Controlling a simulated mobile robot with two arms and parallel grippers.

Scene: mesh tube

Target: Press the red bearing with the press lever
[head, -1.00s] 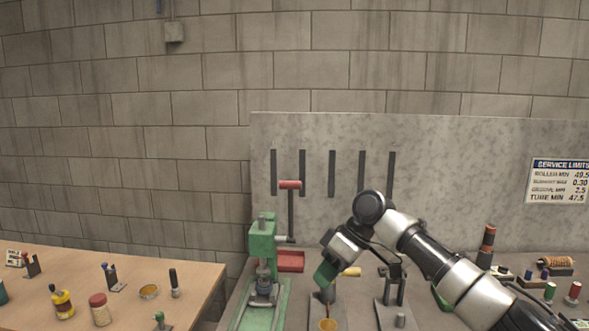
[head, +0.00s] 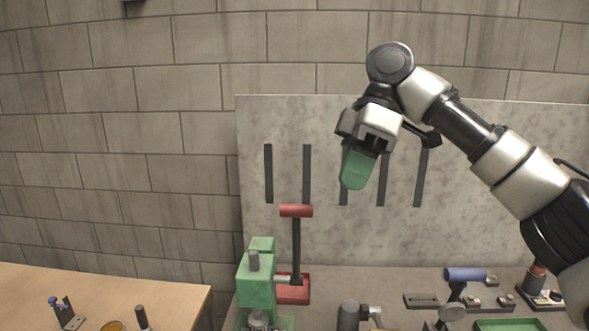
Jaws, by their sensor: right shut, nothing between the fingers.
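The green press (head: 256,285) stands at the lower middle of the head view, its lower part cut off by the bottom edge. Its lever is a dark upright bar (head: 297,246) topped by a red handle (head: 296,211). My right gripper (head: 354,184) hangs in the air above and to the right of the red handle, apart from it. Its green fingers are shut with nothing between them and point down. No red bearing can be made out in this view. My left gripper does not show.
A red tray or block (head: 293,289) sits beside the press. A grey panel (head: 470,220) with dark vertical strips stands behind. A blue-topped tool (head: 465,275) and small parts lie on the bench at right. A wooden table (head: 170,298) is at lower left. The air around the handle is clear.

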